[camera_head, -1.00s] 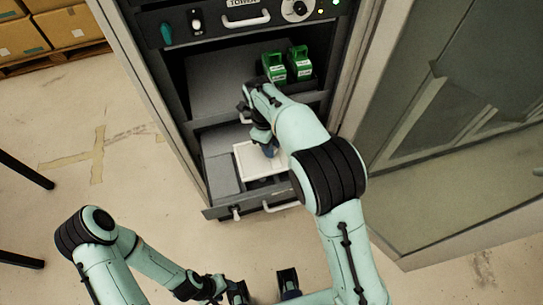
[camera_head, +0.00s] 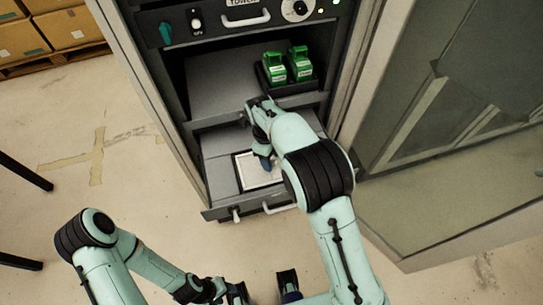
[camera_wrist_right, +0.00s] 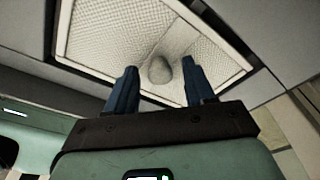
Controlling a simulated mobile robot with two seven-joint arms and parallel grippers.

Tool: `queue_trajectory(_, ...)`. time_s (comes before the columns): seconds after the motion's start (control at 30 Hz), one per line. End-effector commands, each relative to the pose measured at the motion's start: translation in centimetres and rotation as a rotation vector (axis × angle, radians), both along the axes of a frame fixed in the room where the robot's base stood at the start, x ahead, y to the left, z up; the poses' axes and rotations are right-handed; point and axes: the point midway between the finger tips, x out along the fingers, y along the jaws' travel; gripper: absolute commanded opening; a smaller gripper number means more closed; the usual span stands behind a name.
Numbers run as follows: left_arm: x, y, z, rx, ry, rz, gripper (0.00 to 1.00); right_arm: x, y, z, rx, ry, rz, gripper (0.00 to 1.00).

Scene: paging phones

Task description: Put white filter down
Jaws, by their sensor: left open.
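The white filter (camera_head: 251,177), a framed mesh panel, lies in the pulled-out lower drawer (camera_head: 219,178) of the cabinet. My right arm covers part of it in the head view. In the right wrist view, the filter (camera_wrist_right: 103,35) shows a pale rounded knob (camera_wrist_right: 160,70) at its middle and a dark gap along its frame. My right gripper (camera_wrist_right: 160,82) is just above the filter. Its blue fingers are apart, one on each side of the knob, with visible room between. My left gripper (camera_head: 263,291) is open and empty at the bottom of the head view.
Two green units (camera_head: 286,66) stand in a dark tray on the shelf above the drawer. A handle (camera_head: 279,207) is on the drawer front. An open door panel (camera_head: 455,110) stands at the right. Boxes (camera_head: 50,25) sit at the upper left. The floor at left is mostly clear.

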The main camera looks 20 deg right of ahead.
Motion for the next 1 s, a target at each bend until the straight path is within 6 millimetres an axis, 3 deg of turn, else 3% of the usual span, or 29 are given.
queue_trajectory(0.27,0.0,0.0,0.1,0.0,0.0,0.0,0.54,0.1,0.1,0.6,0.001,-0.002,0.0,0.54)
queue_trajectory(0.37,0.1,0.0,0.3,0.0,-0.001,-0.001,0.54,0.3,0.2,1.9,0.002,-0.004,0.001,0.54)
queue_trajectory(0.7,0.6,0.0,1.5,0.0,-0.007,0.0,0.54,1.0,1.0,9.1,0.002,-0.006,-0.001,0.54)
queue_trajectory(1.0,0.9,0.0,2.1,0.0,-0.01,0.0,0.54,1.2,1.3,12.1,0.0,0.0,0.0,0.54)
